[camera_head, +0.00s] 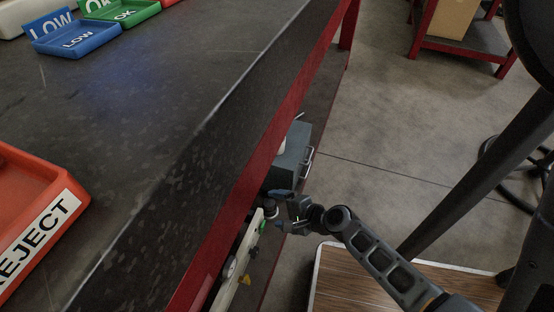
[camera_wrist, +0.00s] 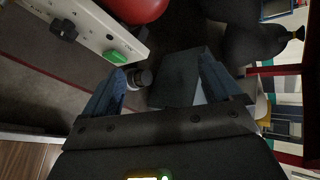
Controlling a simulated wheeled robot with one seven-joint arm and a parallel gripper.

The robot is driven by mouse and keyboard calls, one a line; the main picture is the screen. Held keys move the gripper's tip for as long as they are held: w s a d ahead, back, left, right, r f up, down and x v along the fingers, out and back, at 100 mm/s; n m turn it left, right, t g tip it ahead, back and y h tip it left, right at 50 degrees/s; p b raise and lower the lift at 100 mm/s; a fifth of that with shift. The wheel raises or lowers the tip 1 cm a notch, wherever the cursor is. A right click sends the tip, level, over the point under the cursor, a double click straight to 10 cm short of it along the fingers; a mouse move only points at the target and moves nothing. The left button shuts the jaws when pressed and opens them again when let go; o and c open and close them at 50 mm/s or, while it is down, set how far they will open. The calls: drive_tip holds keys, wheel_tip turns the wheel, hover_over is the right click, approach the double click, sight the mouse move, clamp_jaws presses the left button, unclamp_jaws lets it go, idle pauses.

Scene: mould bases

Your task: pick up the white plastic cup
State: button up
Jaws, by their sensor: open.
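My gripper (camera_head: 284,209) is beside the red table edge, low over the shelf beneath the tabletop. In the wrist view my gripper (camera_wrist: 163,66) has its two blue fingers apart, with nothing held between them. Beyond the fingers are a dark round-ended object (camera_wrist: 140,78) and a grey-blue box (camera_wrist: 176,76). A small whitish thing (camera_head: 282,147) shows by the table edge in the head view, and a pale rounded thing (camera_wrist: 261,106) shows right of the right finger. I cannot tell whether either is the white plastic cup. The tabletop hides much of the shelf.
The grey-blue box (camera_head: 290,158) with a metal handle stands on the shelf past my gripper. A pale panel (camera_head: 240,262) with a green button is close beside it. A red round object (camera_wrist: 135,8) shows above. An orange REJECT tray (camera_head: 30,205) lies on the tabletop.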

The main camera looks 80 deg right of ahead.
drive_tip(key=w+d+f+m+t+h+b, duration=0.1)
drive_tip(key=w+d+f+m+b, duration=0.15)
drive_tip(key=d, duration=0.25)
drive_tip(key=w+d+f+m+b, duration=0.1)
drive_tip(key=d+f+m, duration=0.25)
drive_tip(key=d, duration=0.25)
drive_tip(key=m+t+h+b, duration=0.3)
drive_tip(key=m+h+b, duration=0.25)
drive_tip(key=m, duration=0.45)
approach(283, 145)
drive_tip(key=shift+y, duration=0.35)
drive_tip(key=x, duration=0.5)
drive_tip(key=shift+w+d, duration=0.15)
drive_tip(key=shift+d, duration=0.1)
drive_tip(key=shift+d+r+m, duration=0.2)
drive_tip(key=shift+d+m, duration=0.1)
drive_tip(key=shift+d, duration=0.05)
drive_tip(key=shift+b+x, duration=0.45)
drive_tip(key=shift+x, duration=0.75)
drive_tip(key=x, duration=0.1)
drive_tip(key=b+x, duration=0.1)
drive_tip(key=x, duration=0.1)
drive_tip(key=r+x, duration=0.1)
drive_tip(key=x, duration=0.1)
drive_tip(key=shift+w+a+b, duration=0.25)
drive_tip(key=shift+a+b, duration=0.05)
drive_tip(key=c, duration=1)
